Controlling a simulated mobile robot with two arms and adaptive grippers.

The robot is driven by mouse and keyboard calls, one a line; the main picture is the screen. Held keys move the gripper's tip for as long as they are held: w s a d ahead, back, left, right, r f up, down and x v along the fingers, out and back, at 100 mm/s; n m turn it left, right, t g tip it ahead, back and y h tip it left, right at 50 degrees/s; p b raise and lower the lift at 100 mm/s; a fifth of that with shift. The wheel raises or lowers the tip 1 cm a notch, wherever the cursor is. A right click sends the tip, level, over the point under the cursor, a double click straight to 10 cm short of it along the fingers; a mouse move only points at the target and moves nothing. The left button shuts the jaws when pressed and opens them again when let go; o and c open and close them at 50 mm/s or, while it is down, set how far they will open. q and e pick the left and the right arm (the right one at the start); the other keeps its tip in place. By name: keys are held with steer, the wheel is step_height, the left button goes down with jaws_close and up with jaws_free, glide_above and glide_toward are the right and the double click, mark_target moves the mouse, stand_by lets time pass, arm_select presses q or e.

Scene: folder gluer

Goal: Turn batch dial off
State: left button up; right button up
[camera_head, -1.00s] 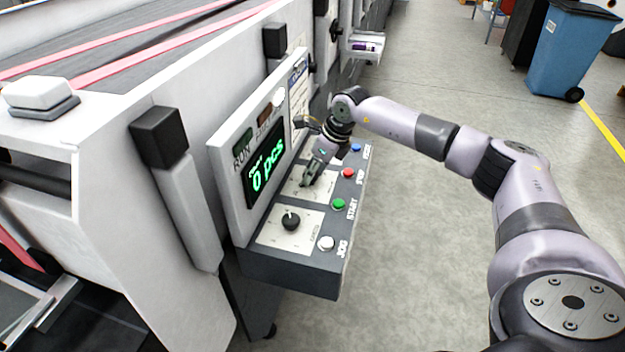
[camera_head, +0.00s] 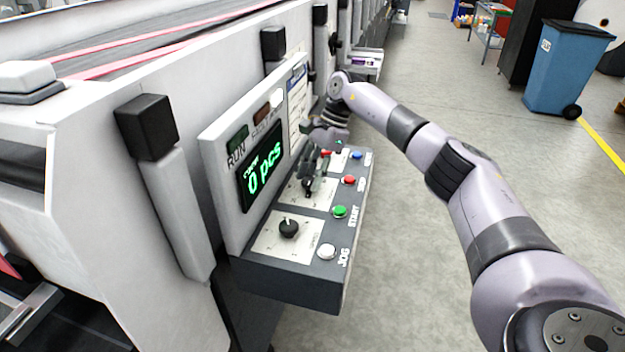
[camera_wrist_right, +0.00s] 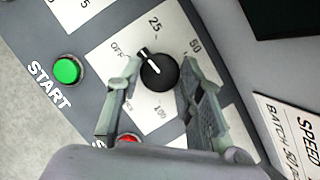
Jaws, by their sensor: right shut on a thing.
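The batch dial (camera_wrist_right: 158,71) is a round black knob with a white pointer line on a pale plate marked OFF, 25, 50 and 100. In the right wrist view its pointer leans to the upper left, between OFF and 25. My right gripper (camera_wrist_right: 161,68) has one finger on each side of the knob and is shut on it. In the head view my right gripper (camera_head: 308,182) comes down over the middle plate of the control box and mostly hides the dial. My left gripper is not in view.
A second black dial (camera_head: 289,228) sits on the nearer plate. White JOG (camera_head: 326,252), green START (camera_head: 340,212), red (camera_head: 349,180) and blue (camera_head: 357,156) buttons line the box's right edge. The display (camera_head: 262,168) reads 0 pcs and stands close beside the gripper. Open floor lies right.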

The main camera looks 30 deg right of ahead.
mark_target(312, 179)
steer(key=shift+w+r+n+g+b, duration=0.15)
steer(key=shift+n+g+b, duration=0.2)
steer(key=shift+n, duration=0.8)
steer(key=shift+w+f+n+g+b, duration=0.15)
steer(key=shift+n+g, duration=0.3)
steer(key=shift+n, duration=0.7)
steer(key=shift+s+r, duration=0.1)
steer(key=o, duration=1.2)
steer(key=shift+c, duration=0.2)
step_height(312, 179, up, 10)
